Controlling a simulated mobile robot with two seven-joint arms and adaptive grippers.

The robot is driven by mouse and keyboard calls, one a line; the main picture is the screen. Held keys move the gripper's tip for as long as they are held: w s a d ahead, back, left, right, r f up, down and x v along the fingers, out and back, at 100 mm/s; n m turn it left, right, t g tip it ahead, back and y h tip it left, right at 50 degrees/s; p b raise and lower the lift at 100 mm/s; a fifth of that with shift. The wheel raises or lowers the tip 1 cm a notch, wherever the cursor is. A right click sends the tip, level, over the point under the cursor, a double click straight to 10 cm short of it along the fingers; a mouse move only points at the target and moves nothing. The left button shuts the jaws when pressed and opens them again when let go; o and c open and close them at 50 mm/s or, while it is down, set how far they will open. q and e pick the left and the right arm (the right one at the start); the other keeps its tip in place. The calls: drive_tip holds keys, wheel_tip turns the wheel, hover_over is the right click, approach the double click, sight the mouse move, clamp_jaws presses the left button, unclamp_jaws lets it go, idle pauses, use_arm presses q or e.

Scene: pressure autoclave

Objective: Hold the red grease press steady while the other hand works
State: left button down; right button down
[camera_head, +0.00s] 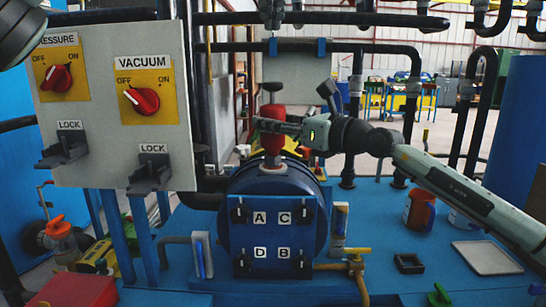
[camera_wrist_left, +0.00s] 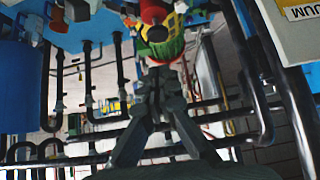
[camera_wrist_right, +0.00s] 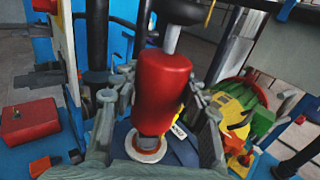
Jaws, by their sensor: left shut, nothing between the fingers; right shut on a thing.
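The red grease press (camera_head: 274,142) stands upright above the blue vessel, with a dark handle (camera_head: 271,88) on top. In the right wrist view, its red body (camera_wrist_right: 165,85) fills the middle, under a silver rod. My right gripper (camera_head: 268,127) comes in from the right and is shut around the red body, a finger on either side. My left gripper (camera_head: 272,25) is above the press near the top edge. It is shut and empty; its fingertips (camera_wrist_left: 161,78) meet in the left wrist view. Its arm is mostly outside the head view.
The blue vessel front (camera_head: 275,236) carries tiles lettered A, C, D and B. A grey switch panel (camera_head: 95,110) stands close at left. Black pipes run behind.

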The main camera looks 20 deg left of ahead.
use_arm(q)
drive_tip(key=shift+w+a+r, duration=0.1)
drive_tip(key=shift+w+r, duration=0.05)
drive_tip(key=shift+r, duration=0.5)
drive_tip(key=shift+w+a+r, duration=0.1)
drive_tip(key=shift+r, duration=0.5)
hover_over(272, 83)
wheel_tip(272, 83, down, 7)
drive_tip(key=shift+s+d+r, duration=0.1)
drive_tip(key=shift+d, duration=0.05)
drive_tip(key=f, duration=0.3)
drive_tip(key=shift+w+f, duration=0.2)
drive_tip(key=shift+f, duration=0.5)
